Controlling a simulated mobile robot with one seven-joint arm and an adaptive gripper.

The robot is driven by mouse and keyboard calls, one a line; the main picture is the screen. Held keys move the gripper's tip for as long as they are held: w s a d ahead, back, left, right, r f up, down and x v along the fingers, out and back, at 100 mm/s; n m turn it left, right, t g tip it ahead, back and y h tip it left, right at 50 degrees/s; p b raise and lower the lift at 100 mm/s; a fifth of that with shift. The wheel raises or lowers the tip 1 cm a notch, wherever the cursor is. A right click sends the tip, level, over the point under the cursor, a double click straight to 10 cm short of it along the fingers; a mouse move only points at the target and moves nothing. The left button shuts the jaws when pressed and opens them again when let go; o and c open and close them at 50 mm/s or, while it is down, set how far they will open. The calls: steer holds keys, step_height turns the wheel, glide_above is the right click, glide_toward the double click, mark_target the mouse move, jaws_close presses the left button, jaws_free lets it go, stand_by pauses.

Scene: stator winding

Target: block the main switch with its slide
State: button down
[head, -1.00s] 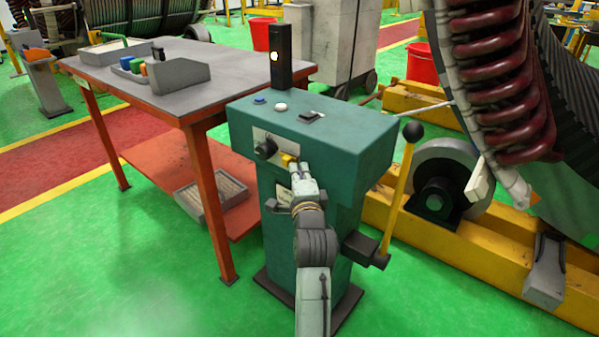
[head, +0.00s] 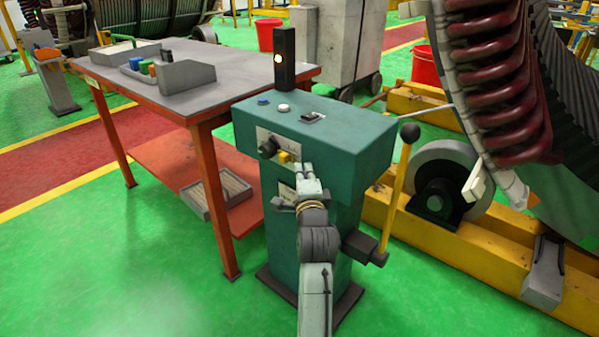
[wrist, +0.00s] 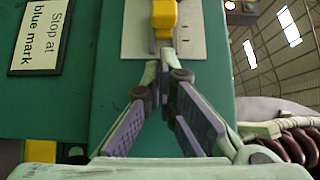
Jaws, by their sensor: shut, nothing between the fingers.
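The main switch is a black round knob (head: 268,149) on a pale plate (head: 263,135) on the front of the green console (head: 325,130). A yellow slide (head: 284,156) sits just right of the knob, very near it; I cannot tell whether they touch. In the wrist view the yellow slide (wrist: 163,17) shows at the top, on the pale plate (wrist: 195,35); the knob is not visible there. My gripper (head: 307,170) is shut and empty, right of and below the slide. In the wrist view its fingertips (wrist: 164,62) meet just short of the slide.
A label reading "Stop at blue mark" (wrist: 40,38) is on the console front. A lever with a black ball (head: 410,132) stands at the console's right. A red-framed table (head: 210,65) stands left. The green floor in front is open.

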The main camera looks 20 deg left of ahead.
steer(key=b+v, duration=0.1)
steer(key=v, duration=0.9)
steer(key=shift+d, duration=0.4)
steer(key=shift+s, duration=0.1)
